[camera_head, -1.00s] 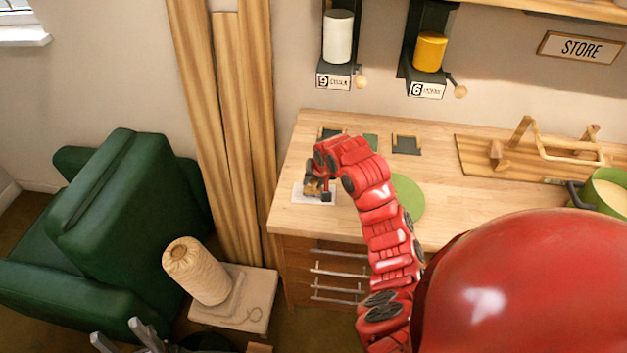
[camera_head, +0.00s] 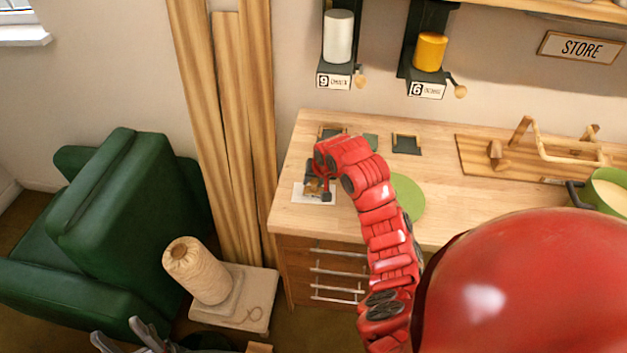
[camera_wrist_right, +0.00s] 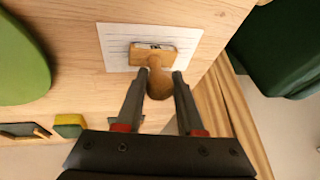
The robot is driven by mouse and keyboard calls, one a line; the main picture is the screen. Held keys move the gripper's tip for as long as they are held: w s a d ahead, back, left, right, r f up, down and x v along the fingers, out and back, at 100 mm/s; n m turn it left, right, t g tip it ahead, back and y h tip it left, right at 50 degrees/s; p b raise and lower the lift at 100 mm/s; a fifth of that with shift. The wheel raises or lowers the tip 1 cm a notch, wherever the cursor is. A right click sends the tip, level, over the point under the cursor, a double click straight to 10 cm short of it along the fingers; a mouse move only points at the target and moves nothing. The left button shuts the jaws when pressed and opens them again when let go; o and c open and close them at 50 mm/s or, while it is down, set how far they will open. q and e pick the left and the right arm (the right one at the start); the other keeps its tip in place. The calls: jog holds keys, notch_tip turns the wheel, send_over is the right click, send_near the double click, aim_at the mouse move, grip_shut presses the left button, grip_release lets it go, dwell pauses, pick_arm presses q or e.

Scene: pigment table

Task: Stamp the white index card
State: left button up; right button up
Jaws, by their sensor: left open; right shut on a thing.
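The white index card (camera_head: 301,193) lies near the left end of the wooden table. It also shows in the right wrist view (camera_wrist_right: 114,62), with faint ruled lines. My right gripper (camera_wrist_right: 159,78) is shut on the wooden handle of the stamp (camera_wrist_right: 165,54). The stamp's block is over the middle of the card, with a small dark mark at its edge. I cannot tell whether its face touches the card; the underside is hidden. In the head view my right gripper (camera_head: 318,184) partly covers the card and stamp. My left gripper (camera_head: 130,342) is open and empty at the bottom left, away from the table.
Dark pads, one (camera_head: 407,145) at the table's back, stand behind the card. A round green mat (camera_head: 409,198) lies to its right. A wooden rack (camera_head: 540,150) and a green pot (camera_head: 606,192) are further right. A green armchair (camera_head: 120,220) stands left of the table.

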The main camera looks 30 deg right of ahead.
notch_tip(320, 180, up, 2)
jog(key=shift+d+r+p, duration=0.1)
jog(key=shift+p, duration=0.55)
jog(key=shift+r+p, duration=1.05)
jog(key=shift+r, duration=1.3)
